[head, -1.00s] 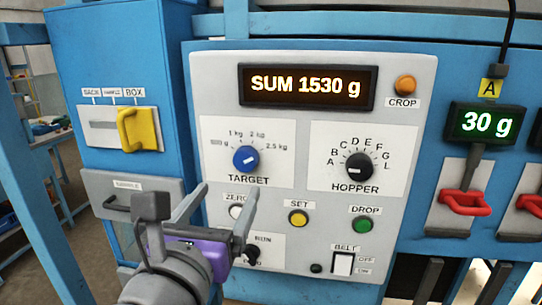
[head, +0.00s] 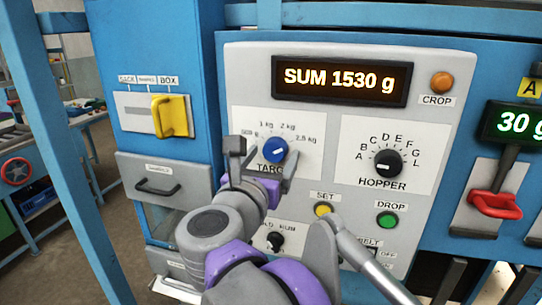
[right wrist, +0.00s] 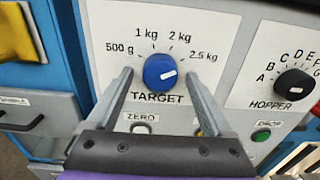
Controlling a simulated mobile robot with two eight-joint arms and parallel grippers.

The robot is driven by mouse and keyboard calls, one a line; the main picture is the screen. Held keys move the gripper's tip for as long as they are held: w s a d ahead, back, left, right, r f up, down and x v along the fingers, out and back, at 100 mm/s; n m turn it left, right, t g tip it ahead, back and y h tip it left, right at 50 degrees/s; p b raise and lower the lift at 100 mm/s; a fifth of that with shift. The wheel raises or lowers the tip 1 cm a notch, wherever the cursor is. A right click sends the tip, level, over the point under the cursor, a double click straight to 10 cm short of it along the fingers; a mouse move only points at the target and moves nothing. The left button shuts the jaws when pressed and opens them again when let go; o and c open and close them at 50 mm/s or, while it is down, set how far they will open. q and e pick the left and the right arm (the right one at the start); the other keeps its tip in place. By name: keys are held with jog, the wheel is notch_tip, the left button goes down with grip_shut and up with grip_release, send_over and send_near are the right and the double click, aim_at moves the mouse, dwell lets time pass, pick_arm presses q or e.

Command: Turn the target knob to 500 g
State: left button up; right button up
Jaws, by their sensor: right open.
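The blue target knob (head: 274,150) is on the grey panel, below the 1 kg and 2 kg labels. In the right wrist view the knob (right wrist: 160,70) has a white mark on its right side, toward the 2.5 kg side. The 500 g label (right wrist: 120,48) is at its upper left. My right gripper (head: 264,160) is open in front of the knob. Its fingers stand left and right of the knob in the right wrist view, apart from it; I cannot tell their depth. The gripper hides part of the TARGET label in the head view. My left gripper is not in view.
The black hopper knob (head: 388,163) is to the right. The display (head: 340,80) reads SUM 1530 g. The set button (head: 323,210) and green drop button (head: 387,220) are below. A yellow handle (head: 170,116) and a drawer handle (head: 158,188) stick out at left.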

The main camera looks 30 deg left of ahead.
grip_shut()
dwell(0.3)
jog(key=n, duration=0.4)
jog(key=shift+n, duration=0.4)
jog(key=n, duration=0.6)
jog(key=shift+d, duration=0.1)
jog(key=n, duration=0.6)
jog(key=shift+n, duration=0.4)
jog(key=n, duration=0.6)
jog(key=shift+r, duration=0.1)
